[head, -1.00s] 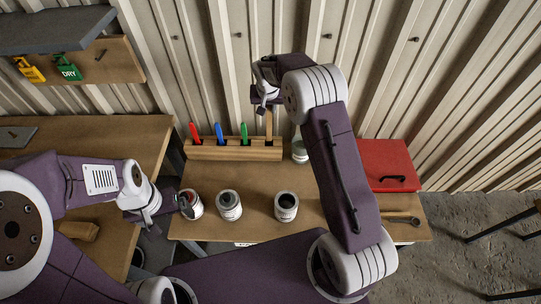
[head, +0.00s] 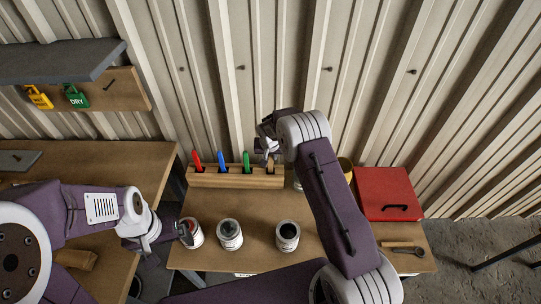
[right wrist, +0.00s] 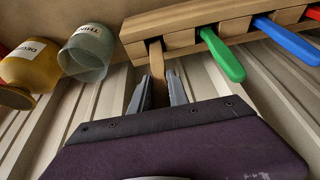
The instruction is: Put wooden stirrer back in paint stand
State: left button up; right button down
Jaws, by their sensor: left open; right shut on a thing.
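The wooden stirrer (head: 270,166) is upright at the right end of the wooden paint stand (head: 228,180). My right gripper (head: 266,147) is shut on it just above the stand. In the right wrist view, the stirrer (right wrist: 157,62) runs from between the fingertips (right wrist: 161,85) into the end slot of the stand (right wrist: 185,18); how deep it sits is hidden. Red (head: 196,160), blue (head: 222,160) and green (head: 246,160) handles stand in the other slots. My left gripper (head: 187,231) is open beside the left paint can (head: 195,236).
Two more cans, one (head: 229,236) in the middle and one (head: 287,236) to the right, stand on the table. A glass jar (right wrist: 88,52) and a yellow jar (right wrist: 30,72) are beside the stand. A red case (head: 385,190) lies at right.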

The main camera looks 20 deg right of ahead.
jog(key=c, duration=1.3)
grip_release()
jog(key=shift+f, duration=0.1)
jog(key=shift+o, duration=0.2)
jog(key=b+v, duration=0.1)
jog(key=v, duration=1.1)
jog(key=s+d+n+g+y, duration=0.1)
jog(key=s+n+g, duration=0.2)
jog(key=s, duration=2.5)
jog(key=shift+d, duration=0.2)
jog(key=shift+s+f, duration=0.1)
